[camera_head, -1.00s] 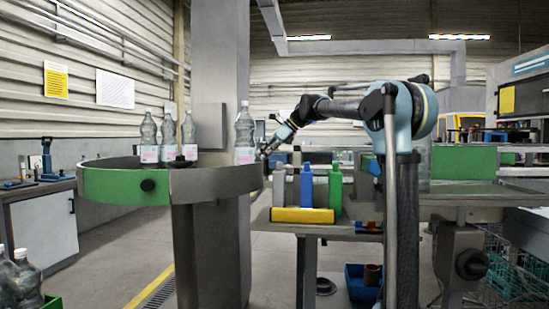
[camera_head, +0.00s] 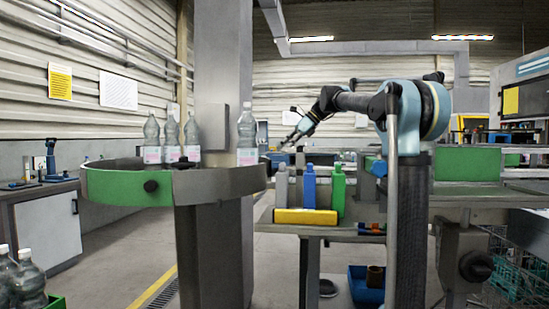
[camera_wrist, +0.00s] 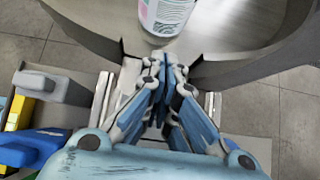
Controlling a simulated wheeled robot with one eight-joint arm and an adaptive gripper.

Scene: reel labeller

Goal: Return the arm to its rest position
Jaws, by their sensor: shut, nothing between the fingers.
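My gripper (camera_head: 287,143) is shut and empty at the end of my arm, in the air above the shelf with the small bottles. In the wrist view the closed fingers (camera_wrist: 162,93) point at the rim of the round turntable (camera_wrist: 245,62). A labelled bottle (camera_wrist: 167,14) stands on that turntable, cut by the top edge of the wrist view. In the head view this bottle (camera_head: 247,135) stands upright to the left of my gripper, apart from it.
Several more clear bottles (camera_head: 172,140) stand on the green-sided turntable (camera_head: 125,187). Grey, blue (camera_head: 309,188) and green (camera_head: 338,190) bottles stand behind a yellow bar (camera_head: 305,217) below my gripper. A grey column (camera_head: 222,60) rises behind the turntable.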

